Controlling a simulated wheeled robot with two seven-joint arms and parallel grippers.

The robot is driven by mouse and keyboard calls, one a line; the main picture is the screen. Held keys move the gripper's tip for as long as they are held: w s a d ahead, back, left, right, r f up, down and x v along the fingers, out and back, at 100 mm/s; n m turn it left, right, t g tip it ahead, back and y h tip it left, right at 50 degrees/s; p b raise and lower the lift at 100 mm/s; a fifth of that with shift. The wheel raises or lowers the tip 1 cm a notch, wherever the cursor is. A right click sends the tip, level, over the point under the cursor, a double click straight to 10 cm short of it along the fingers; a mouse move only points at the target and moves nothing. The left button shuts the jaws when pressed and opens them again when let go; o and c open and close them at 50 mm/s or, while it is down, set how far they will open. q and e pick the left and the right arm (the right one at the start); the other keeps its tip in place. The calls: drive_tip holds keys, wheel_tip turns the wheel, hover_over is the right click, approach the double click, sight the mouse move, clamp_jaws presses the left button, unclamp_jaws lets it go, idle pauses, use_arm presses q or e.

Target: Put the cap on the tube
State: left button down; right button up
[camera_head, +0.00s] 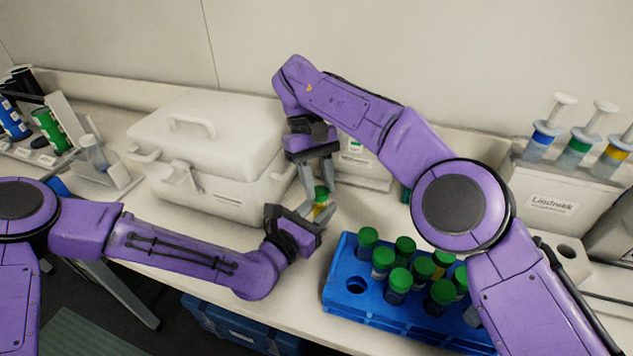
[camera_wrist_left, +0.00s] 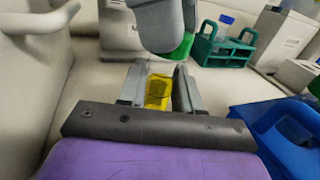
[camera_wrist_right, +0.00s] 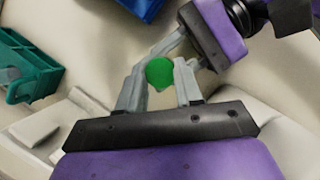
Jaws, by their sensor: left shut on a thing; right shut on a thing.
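A tube with yellow contents (camera_wrist_left: 158,92) is held between the fingers of my left gripper (camera_head: 322,214), in front of the white case. It also shows, small, in the head view. My right gripper (camera_head: 318,188) reaches down from above and is shut on a green cap (camera_wrist_right: 160,71). The cap (camera_wrist_left: 183,48) shows in the left wrist view above and slightly right of the tube, partly hidden by my right fingers. In the head view the cap (camera_head: 321,192) appears just over the tube. Whether they touch is unclear.
A blue rack (camera_head: 341,290) with several green-capped tubes and an empty hole stands right of my left gripper. A white lidded case (camera_head: 215,150) stands behind. A teal rack (camera_wrist_left: 222,47) is farther back. Syringes (camera_head: 580,140) stand at the right.

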drive_tip(key=m+y, duration=0.1)
drive_tip(key=m, duration=0.2)
drive_tip(key=m+y, duration=0.1)
drive_tip(key=m, duration=0.2)
drive_tip(key=shift+d+g+y, duration=0.15)
drive_tip(key=shift+g+y, duration=0.15)
drive_tip(key=shift+g, duration=0.1)
drive_tip(key=o, duration=1)
drive_tip(key=shift+r, duration=2.3)
drive_tip(key=shift+c, duration=0.4)
